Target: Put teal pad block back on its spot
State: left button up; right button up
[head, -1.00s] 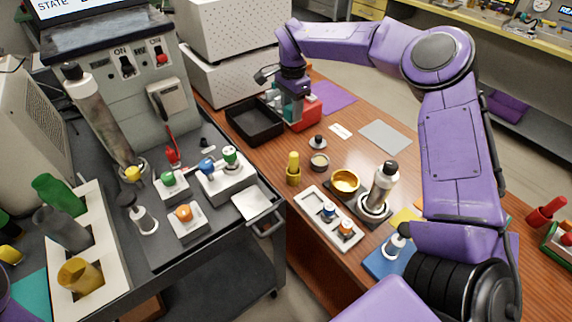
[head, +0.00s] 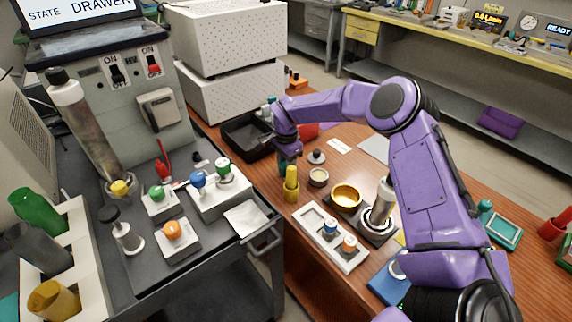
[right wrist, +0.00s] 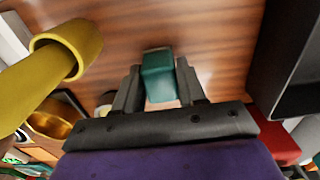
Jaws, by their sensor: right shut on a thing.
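The teal block (right wrist: 158,80) sits between the two fingers of my right gripper (right wrist: 160,88) in the right wrist view, and the gripper is shut on it. In the head view my right gripper (head: 286,152) is over the wooden table, just behind the yellow cylinder (head: 291,184); a bit of the teal block (head: 285,166) shows below it. A teal square frame (head: 505,231) lies on the table at the far right; I cannot tell whether it is the block's spot. My left gripper is not in view.
The black tray (head: 246,136) and a red box (head: 308,131) stand beside and behind the gripper. A gold bowl (head: 346,196), a white tray (head: 329,237) with small knobs, and a steel canister (head: 384,196) stand nearer the front. Bare wood lies around the small round pot (head: 318,177).

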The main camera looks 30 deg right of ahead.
jog(key=shift+f, duration=0.1)
jog(key=o, duration=1)
notch_tip(320, 180, up, 12)
jog(key=shift+r+b, duration=0.2)
jog(key=shift+b, duration=0.2)
